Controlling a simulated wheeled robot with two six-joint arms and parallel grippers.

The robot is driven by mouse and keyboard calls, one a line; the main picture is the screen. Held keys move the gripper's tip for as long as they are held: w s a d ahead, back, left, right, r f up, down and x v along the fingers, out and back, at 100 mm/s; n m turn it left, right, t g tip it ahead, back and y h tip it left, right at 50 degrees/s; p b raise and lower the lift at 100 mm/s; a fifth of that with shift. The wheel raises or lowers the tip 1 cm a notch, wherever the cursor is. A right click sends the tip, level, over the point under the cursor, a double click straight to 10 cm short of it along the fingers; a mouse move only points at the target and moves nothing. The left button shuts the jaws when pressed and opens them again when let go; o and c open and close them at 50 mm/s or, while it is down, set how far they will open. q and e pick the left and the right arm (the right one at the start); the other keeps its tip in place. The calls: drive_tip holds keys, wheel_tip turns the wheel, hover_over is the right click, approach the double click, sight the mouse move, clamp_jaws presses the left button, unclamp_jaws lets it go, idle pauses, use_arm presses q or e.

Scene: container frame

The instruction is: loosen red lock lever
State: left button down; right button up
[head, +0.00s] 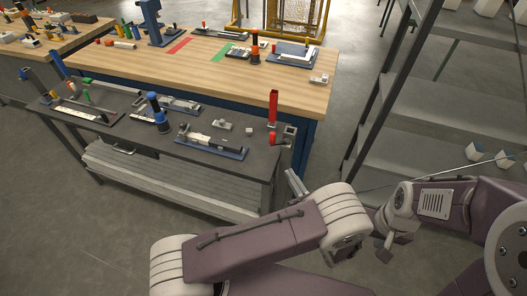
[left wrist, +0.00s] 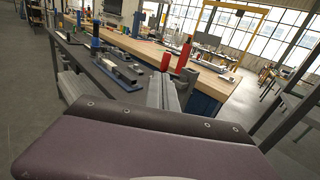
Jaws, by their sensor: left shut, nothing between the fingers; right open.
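A tall red lever (head: 273,107) stands upright at the right end of the dark workbench (head: 130,122). A smaller red piece (head: 272,138) sits just below it, beside a grey metal block (head: 289,133). In the left wrist view the red lever (left wrist: 184,53) and the smaller red piece (left wrist: 165,62) show beyond my fingers. My left gripper (head: 294,186) is shut and empty, below and right of the lever, apart from it and partly hidden by my arm. Its grey fingers also show in the left wrist view (left wrist: 162,91). My right gripper (head: 385,246) is open, low at the right, away from the bench.
A grey shelf rack (head: 420,120) rises at the right. Floor is free between bench and rack.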

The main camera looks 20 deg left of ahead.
use_arm(q)
drive_tip(key=p, duration=0.3)
approach(272, 141)
drive_tip(key=w+a+r, duration=0.1)
drive_tip(key=w+a, duration=0.1)
drive_tip(key=p+x, duration=0.1)
drive_tip(key=x, duration=0.3)
drive_tip(key=shift+w+d+f, duration=0.15)
drive_tip(key=shift+d, duration=0.1)
drive_tip(key=shift+w+f, duration=0.1)
drive_tip(key=shift+w, duration=0.05)
drive_tip(key=w+a+b, duration=0.1)
drive_tip(key=a+b, duration=0.1)
drive_tip(key=b, duration=0.1)
drive_tip(key=shift+w+f, duration=0.15)
drive_tip(key=shift+w, duration=0.05)
drive_tip(key=shift+s+r, duration=0.1)
drive_tip(key=shift+r, duration=0.2)
drive_tip(key=shift+a, duration=0.1)
use_arm(e)
drive_tip(key=shift+w+d+r, duration=0.3)
drive_tip(key=shift+w+d, duration=0.45)
